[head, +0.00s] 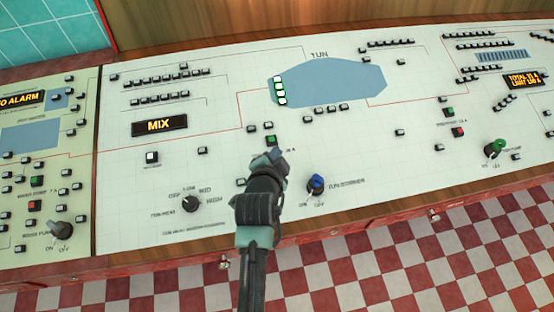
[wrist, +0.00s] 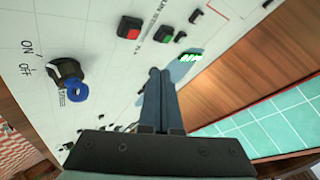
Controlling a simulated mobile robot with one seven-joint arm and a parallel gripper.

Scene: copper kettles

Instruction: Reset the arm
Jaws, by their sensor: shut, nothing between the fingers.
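My gripper (head: 272,158) reaches over the front part of the white control panel (head: 225,110) in the head view. Its fingers are shut together with nothing between them. In the wrist view the closed fingers (wrist: 158,78) point along the panel past a red button (wrist: 130,28) and a green button (wrist: 165,36). I cannot tell whether the fingertips touch the panel. The blue-topped tun stirrer knob (head: 316,184) stands to the right of my gripper; it also shows at left in the wrist view (wrist: 72,88). A black dial (head: 190,204) is to the left.
A green knob (head: 496,147) stands at the right and a grey knob (head: 60,230) on the left panel. Orange-lettered displays, including the MIX display (head: 159,126), and small buttons cover the panels. Brown wood (head: 250,25) runs behind. The checkered floor (head: 400,265) in front is clear.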

